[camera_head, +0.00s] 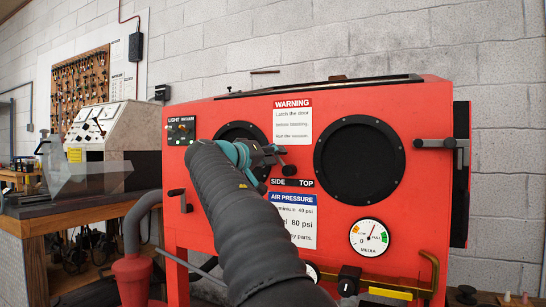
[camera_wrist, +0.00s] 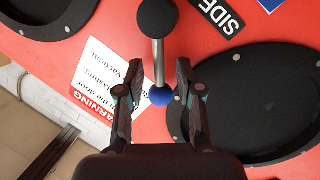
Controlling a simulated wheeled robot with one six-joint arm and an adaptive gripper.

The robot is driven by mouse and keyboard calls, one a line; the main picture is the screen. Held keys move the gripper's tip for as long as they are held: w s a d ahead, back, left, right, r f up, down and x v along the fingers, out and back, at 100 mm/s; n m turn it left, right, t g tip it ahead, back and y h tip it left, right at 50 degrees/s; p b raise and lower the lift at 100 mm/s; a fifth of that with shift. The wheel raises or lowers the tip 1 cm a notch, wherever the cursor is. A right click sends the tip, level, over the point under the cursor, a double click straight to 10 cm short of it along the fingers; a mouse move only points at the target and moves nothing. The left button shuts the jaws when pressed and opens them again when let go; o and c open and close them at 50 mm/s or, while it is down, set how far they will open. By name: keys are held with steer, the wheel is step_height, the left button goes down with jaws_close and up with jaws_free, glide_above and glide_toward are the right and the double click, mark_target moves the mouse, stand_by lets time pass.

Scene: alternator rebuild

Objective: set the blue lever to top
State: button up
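In the wrist view the lever has a grey rod (camera_wrist: 159,62), a round black hub (camera_wrist: 157,18) and a blue ball end (camera_wrist: 161,96). The rod points from the hub down the picture, toward my palm. My gripper (camera_wrist: 160,76) is open, with one finger on each side of the rod and ball. Gaps show on both sides. In the head view my gripper (camera_head: 277,152) is at the red cabinet's front, just above the black hub (camera_head: 289,170). The SIDE label (camera_head: 278,181) and TOP label (camera_head: 306,182) sit below the hub. The blue ball is hidden there.
The red cabinet (camera_head: 350,225) has round black ports (camera_head: 360,160) on both sides of the lever. A warning sign (camera_head: 292,121) is above it and a pressure sign (camera_head: 294,222) below. A latch (camera_head: 440,144) sticks out at right. A workbench (camera_head: 90,205) stands left.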

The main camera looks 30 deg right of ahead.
jaws_close()
steer(key=shift+s+d+r+m, duration=0.1)
steer(key=shift+s+r+m, duration=0.05)
steer(key=shift+m, duration=0.15)
steer(key=m, duration=0.2)
steer(key=s+d+m+y+b, duration=0.1)
steer(key=m, duration=0.1)
steer(key=s+r+m, duration=0.1)
steer(key=shift+s+d+r+m+y+b, duration=0.1)
steer(key=shift+d+m+y+b, duration=0.2)
steer(key=shift+m+y+b, duration=0.1)
steer(key=m, duration=0.1)
steer(key=s+d+m+y+b, duration=0.1)
steer(key=m, duration=0.1)
steer(key=s+m+t+b, duration=0.1)
steer(key=shift+d, duration=0.3)
steer(key=shift+s+d+f+m+t+y+b, duration=0.3)
steer(key=shift+m+b, duration=0.25)
steer(key=shift+m, duration=0.25)
steer(key=shift+s+d+f+m+t+y+b, duration=0.15)
steer(key=shift+s+f+m+y+b, duration=0.1)
steer(key=shift+m+y+b, duration=0.4)
steer(key=shift+m+h, duration=0.25)
